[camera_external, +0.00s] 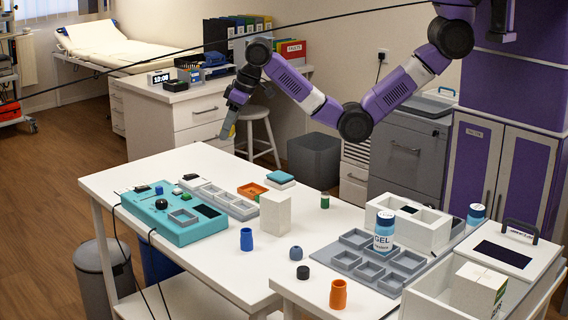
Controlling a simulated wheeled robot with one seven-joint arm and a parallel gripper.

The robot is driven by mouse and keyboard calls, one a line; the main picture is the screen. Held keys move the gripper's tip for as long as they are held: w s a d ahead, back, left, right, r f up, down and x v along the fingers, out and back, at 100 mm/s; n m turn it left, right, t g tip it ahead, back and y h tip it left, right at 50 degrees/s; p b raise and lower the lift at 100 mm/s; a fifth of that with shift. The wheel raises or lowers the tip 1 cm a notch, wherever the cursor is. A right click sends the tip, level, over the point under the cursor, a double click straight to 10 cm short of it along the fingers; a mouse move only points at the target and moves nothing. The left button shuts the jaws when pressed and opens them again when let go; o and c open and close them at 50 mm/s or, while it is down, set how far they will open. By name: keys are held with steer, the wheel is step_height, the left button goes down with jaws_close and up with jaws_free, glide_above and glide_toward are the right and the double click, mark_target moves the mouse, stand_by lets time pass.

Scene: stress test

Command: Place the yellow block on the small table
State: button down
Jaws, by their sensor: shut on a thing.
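My gripper (228,124) hangs from the purple and white arm, pointing down above the far edge of the white table (205,160). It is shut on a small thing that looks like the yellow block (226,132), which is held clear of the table. The block is tiny here and mostly covered by the fingers, so its colour and shape are hard to make out. No other yellow block shows. Which surface is the small table is not clear. A second white tabletop (310,291) adjoins the first at the front right.
A teal device (178,232), grey tray (225,200), orange tray (252,190), white block (275,213) and blue cup (247,239) stand on the white table. An orange cup (338,294) stands front right. A white stool (258,113) is behind. Thin cables cross the view.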

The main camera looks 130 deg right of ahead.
steer(key=s+d+m, duration=0.3)
steer(key=s+d, duration=0.3)
steer(key=p, duration=0.1)
glide_toward(231, 188)
steer(key=shift+g+h, duration=0.3)
steer(key=shift+g, duration=0.1)
steer(key=x, duration=0.6)
steer(key=shift+w+a, duration=0.1)
steer(key=shift+w, duration=0.2)
steer(key=shift+f, duration=0.1)
steer(key=c, duration=1)
jaws_free()
steer(key=shift+r, duration=0.25)
steer(key=shift+o, duration=0.2)
steer(key=v, duration=1.1)
steer(key=shift+r, duration=0.3)
